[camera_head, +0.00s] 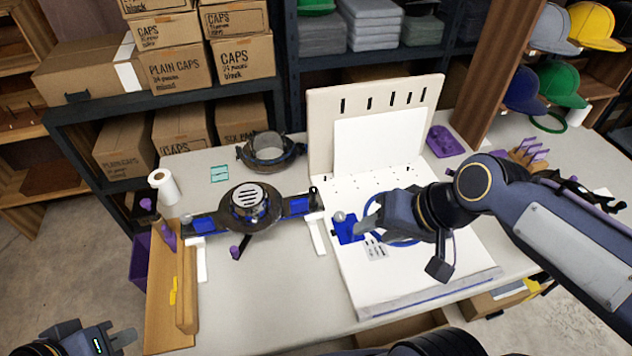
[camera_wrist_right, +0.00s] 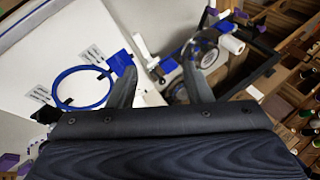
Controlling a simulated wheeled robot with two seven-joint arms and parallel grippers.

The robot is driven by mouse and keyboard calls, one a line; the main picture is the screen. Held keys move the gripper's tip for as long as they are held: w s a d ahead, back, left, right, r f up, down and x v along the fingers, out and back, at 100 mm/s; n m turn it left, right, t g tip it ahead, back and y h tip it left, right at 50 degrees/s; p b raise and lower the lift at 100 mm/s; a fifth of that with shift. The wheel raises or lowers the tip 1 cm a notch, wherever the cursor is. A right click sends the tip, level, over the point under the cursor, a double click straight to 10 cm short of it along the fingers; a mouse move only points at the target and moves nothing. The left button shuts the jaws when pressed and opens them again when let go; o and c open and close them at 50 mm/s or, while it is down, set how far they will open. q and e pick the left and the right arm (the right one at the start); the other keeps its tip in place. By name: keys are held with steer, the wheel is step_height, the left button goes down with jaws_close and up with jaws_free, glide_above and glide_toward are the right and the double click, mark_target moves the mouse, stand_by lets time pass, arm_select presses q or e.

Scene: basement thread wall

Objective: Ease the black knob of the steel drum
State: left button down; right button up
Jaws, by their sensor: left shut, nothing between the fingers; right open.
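A round steel drum (camera_head: 250,205) with a slotted silver top sits on a long bar with blue blocks, at the middle left of the table. A small black knob (camera_head: 313,192) stands at the bar's right end; I cannot tell for certain that it is the drum's knob. My right gripper (camera_head: 362,226) is open and empty, over the white board to the right of the drum and apart from it. Its two spread fingers show in the right wrist view (camera_wrist_right: 160,72), with the drum assembly beyond them. My left gripper (camera_head: 124,338) is shut and empty at the bottom left, away from the drum.
A blue hoop (camera_head: 402,238) lies on the white board (camera_head: 445,270), partly behind my right gripper. A dark ring-shaped holder (camera_head: 270,152) stands behind the drum. A wooden rail (camera_head: 160,310) lines the table's left side. The table front (camera_head: 265,310) is clear.

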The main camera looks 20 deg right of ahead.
steer(key=w+d+r+m+g+p, duration=0.15)
steer(key=w+m, duration=0.25)
steer(key=w, duration=0.4)
steer(key=m+g+p, duration=0.3)
steer(key=m+p, duration=0.2)
steer(key=m, duration=0.5)
glide_above(314, 188)
steer(key=d, duration=0.4)
step_height(314, 188, down, 13)
steer(key=p+x, duration=0.1)
steer(key=x, duration=0.7)
steer(key=shift+s+a+p, duration=0.1)
steer(key=shift+s+p, duration=0.1)
steer(key=shift+p, duration=0.1)
steer(key=shift+r, duration=0.1)
steer(key=shift+c, duration=0.2)
steer(key=c, duration=0.9)
